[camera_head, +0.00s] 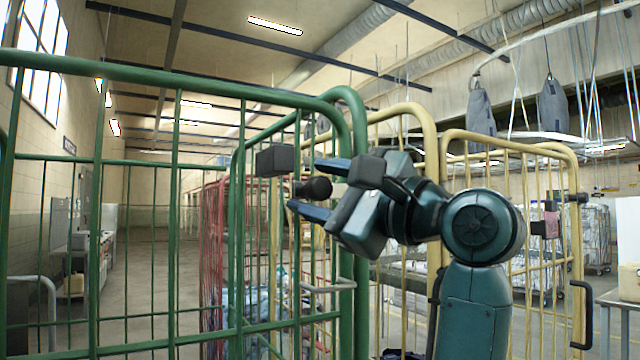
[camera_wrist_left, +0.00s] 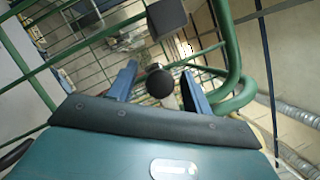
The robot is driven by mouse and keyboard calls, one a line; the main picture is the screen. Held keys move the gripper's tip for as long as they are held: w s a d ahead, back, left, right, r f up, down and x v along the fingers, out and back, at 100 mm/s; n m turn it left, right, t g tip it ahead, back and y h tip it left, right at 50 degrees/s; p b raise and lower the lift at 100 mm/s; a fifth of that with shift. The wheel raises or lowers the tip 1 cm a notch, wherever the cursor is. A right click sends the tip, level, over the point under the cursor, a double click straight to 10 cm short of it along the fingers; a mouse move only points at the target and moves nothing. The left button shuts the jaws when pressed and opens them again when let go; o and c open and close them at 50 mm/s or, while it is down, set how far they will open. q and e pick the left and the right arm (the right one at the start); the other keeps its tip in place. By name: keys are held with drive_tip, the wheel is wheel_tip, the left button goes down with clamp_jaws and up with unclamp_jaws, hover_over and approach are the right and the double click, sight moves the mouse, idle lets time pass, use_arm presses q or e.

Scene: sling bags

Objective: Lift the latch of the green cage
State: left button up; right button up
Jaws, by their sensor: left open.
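The green cage (camera_head: 185,85) fills the left and middle of the head view, its bars also behind the gripper in the left wrist view (camera_wrist_left: 231,60). Its latch shows as a round black knob (camera_head: 314,187) beside a dark square block (camera_head: 271,161) near the cage's upper corner post. My left gripper (camera_head: 318,187) is open, with one blue finger above the knob and one below it. In the left wrist view the knob (camera_wrist_left: 160,82) sits between the two fingers, and the block (camera_wrist_left: 166,18) is beyond it. I cannot tell whether either finger touches the knob. My right gripper is not in view.
A yellow cage (camera_head: 433,130) stands right behind my left arm, with its own black knob (camera_head: 572,198) at the right. A red cage (camera_head: 213,250) is behind the green bars. Grey bags (camera_head: 481,122) hang overhead at the right. Open floor (camera_head: 150,262) lies at the back left.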

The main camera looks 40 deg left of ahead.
use_arm(q)
clamp_jaws()
idle(0.6)
